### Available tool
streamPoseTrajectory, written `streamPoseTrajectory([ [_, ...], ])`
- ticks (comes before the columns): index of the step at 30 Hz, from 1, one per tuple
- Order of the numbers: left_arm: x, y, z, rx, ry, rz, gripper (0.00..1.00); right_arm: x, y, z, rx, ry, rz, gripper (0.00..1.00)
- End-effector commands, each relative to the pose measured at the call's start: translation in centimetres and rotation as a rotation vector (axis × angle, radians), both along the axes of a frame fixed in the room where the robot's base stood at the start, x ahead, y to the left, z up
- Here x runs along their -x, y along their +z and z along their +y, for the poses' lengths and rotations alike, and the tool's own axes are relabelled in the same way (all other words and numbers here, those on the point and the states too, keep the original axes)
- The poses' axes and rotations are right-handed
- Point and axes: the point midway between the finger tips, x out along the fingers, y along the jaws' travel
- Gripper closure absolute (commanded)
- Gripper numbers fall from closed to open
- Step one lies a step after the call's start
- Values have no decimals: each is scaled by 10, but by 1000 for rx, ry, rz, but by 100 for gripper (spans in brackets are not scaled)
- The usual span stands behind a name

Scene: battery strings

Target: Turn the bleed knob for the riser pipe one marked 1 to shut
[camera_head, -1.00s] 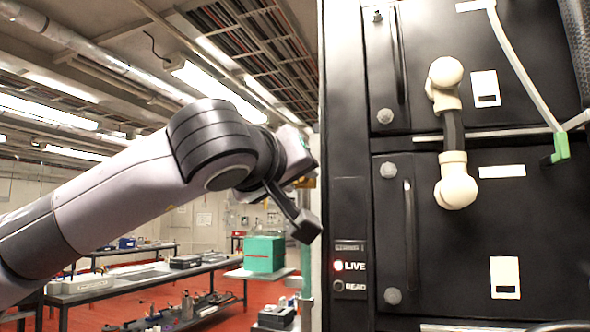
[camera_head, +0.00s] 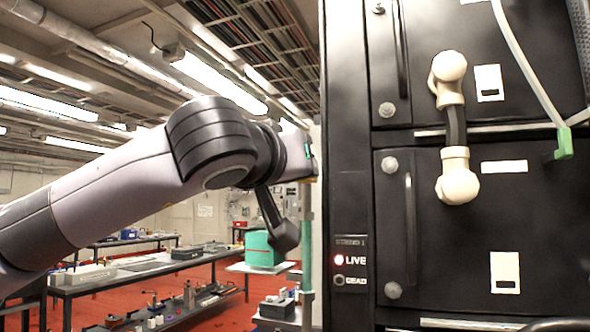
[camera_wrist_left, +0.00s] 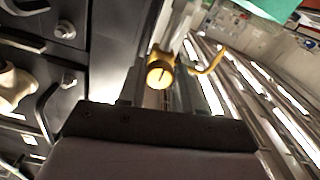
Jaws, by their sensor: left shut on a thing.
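A yellow round knob (camera_wrist_left: 160,73) with a dark slot line across its face is in the left wrist view, just beyond my gripper's body. My left gripper (camera_wrist_left: 160,86) is shut on this knob; the fingers show only as dark edges beside it. In the head view, my arm comes in from the left and its end reaches a pale green upright pipe (camera_head: 307,245) beside the black cabinet. There the arm hides most of the knob and the fingers. No number 1 is readable on the pipe. My right gripper is not in view.
A black battery cabinet (camera_head: 455,245) with a white-ended cable link (camera_head: 457,185) fills the right side. A yellow bent pipe piece (camera_wrist_left: 210,60) is near the knob. Benches and a green box (camera_head: 263,250) stand behind.

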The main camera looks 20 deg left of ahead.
Motion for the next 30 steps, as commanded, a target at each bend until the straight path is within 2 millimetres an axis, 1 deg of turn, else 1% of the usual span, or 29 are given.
streamPoseTrajectory([
  [2, 0, -1, 0, -2, -1, 3, 97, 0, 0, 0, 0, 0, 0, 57],
  [3, 0, -1, 0, -2, -1, 3, 60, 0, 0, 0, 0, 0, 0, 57],
  [5, 0, -1, 0, -2, -1, 3, 41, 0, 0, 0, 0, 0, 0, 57],
  [13, 0, -1, 0, 0, 0, 1, 41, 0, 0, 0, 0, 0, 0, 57],
  [16, 5, -1, 0, 0, -2, 0, 41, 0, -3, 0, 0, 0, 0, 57],
  [19, 18, -2, 0, 0, -2, -2, 41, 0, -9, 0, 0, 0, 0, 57],
  [24, 48, -2, 1, -1, -3, -3, 41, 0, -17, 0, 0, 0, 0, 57],
  [27, 61, -2, 2, -1, -1, -1, 41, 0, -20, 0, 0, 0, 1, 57],
  [30, 69, -1, 2, 0, 0, 1, 41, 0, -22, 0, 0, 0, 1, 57],
])
